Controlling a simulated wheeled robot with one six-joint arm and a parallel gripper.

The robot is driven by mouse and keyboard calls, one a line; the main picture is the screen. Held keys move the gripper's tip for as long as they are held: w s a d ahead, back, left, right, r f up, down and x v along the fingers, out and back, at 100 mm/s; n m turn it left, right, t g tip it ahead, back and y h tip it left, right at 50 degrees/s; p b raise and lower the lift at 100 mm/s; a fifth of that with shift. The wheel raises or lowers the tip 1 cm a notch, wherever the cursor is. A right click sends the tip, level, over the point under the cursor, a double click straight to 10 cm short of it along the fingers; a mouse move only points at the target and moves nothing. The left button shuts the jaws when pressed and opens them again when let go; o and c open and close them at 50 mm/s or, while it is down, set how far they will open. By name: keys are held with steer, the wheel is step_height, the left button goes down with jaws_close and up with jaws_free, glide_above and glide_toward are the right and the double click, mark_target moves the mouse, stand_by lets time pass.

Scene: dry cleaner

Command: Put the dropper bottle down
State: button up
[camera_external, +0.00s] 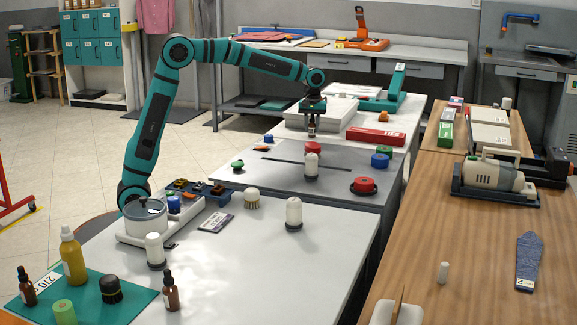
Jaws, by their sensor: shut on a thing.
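My gripper (312,118) points straight down over the far part of the workbench. It is shut on a small dark brown dropper bottle (312,131), which hangs upright below the fingers. The bottle is small in the picture and its upper part is hidden by the fingers. I cannot tell whether its base touches anything. Two similar amber dropper bottles stand at the near left: one on the green mat (27,287) and one (171,292) beside the mat's right edge.
A white flat case (335,108) lies behind the held bottle. A red box (376,137) lies to its right.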

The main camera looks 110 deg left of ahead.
steer(key=shift+f, duration=0.1)
steer(key=o, duration=1)
step_height(320, 180, up, 12)
steer(key=shift+r, duration=0.15)
